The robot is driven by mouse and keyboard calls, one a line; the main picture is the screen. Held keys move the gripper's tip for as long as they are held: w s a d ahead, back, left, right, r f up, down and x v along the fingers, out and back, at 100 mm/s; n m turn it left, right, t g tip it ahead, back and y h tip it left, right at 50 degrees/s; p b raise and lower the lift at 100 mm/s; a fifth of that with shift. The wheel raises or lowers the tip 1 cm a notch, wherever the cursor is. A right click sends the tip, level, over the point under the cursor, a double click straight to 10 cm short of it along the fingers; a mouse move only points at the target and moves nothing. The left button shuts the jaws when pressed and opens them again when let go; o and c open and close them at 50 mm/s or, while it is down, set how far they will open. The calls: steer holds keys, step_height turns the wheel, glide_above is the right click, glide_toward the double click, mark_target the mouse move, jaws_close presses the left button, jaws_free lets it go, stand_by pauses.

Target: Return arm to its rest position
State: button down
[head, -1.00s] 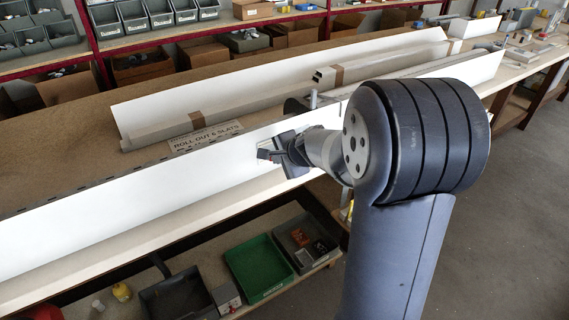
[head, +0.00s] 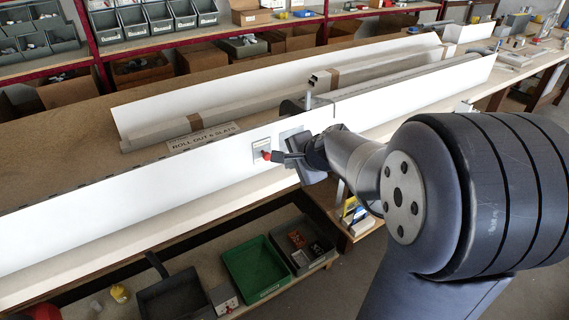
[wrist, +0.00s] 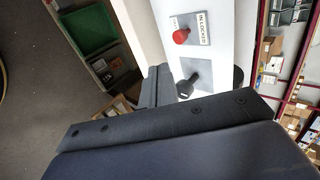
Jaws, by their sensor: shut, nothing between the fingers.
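My gripper (head: 282,157) is shut and empty, in front of the white front panel (head: 120,190) of the long bench. Its dark fingers also show in the wrist view (wrist: 155,86), apart from the panel's fittings there. A red knob (wrist: 181,36) sits on a small labelled plate (wrist: 198,27) on the panel. In the head view the red knob (head: 266,155) appears just left of the fingertips. A black key-like knob (wrist: 187,86) sits on a second grey plate, beside the fingers in the wrist view; in the head view my gripper largely covers it.
Long profiles (head: 270,105) lie on the bench top behind the panel. Below are a green bin (head: 252,268), a dark bin (head: 175,298) and small boxes. Shelves with grey bins (head: 130,22) stand behind. Open floor (wrist: 30,110) lies in front of the bench.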

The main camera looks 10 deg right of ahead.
steer(key=shift+v, duration=1.8)
